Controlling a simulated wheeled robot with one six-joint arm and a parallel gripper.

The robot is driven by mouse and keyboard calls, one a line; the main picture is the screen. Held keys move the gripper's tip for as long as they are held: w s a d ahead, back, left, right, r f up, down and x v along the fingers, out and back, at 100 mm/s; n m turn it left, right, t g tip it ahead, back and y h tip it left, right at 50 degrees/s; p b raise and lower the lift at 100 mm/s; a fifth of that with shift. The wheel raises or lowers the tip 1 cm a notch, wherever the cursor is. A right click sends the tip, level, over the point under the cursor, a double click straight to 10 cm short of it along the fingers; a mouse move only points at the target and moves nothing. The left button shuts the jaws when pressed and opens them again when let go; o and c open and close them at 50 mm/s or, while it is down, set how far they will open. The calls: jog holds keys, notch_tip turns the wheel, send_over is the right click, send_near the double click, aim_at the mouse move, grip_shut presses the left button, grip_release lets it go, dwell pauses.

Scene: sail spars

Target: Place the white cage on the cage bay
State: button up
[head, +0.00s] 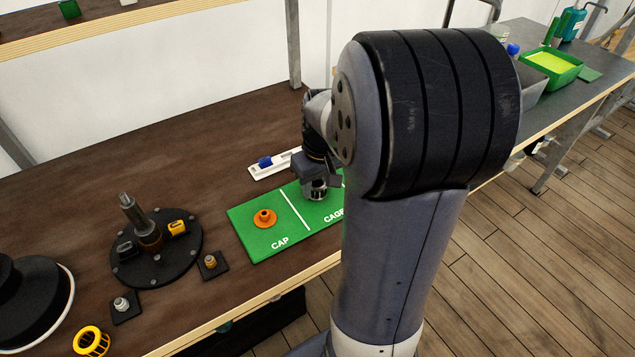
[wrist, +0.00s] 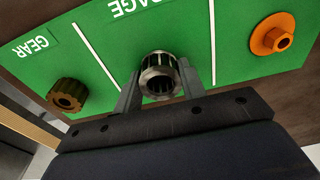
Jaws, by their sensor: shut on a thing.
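The white cage (wrist: 160,60) looks silvery grey in the wrist view, a ribbed ring with an open middle. My gripper (wrist: 159,84) is shut on it, one finger on each side. The cage bay (wrist: 185,32) is the middle section of the green mat, between two white lines, with its label partly cut off. The cage shows over this bay; I cannot tell whether it touches the mat. In the head view my gripper (head: 316,186) is low over the mat beside the white line, and my arm hides much of the bay.
An orange cap (head: 265,218) sits in the cap bay. A brown gear (wrist: 67,95) sits in the gear bay. A white holder with a blue piece (head: 266,162) lies behind the mat. A black round fixture (head: 180,255) and a yellow cage (head: 91,341) are at left.

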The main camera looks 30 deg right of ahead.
aim_at(321, 199)
jog(key=o, duration=0.6)
jog(key=shift+f, duration=0.15)
jog(key=o, duration=0.5)
notch_tip(321, 199, up, 12)
jog(key=s, duration=0.1)
jog(key=shift+s+r+p, duration=0.2)
jog(key=shift+p, duration=0.2)
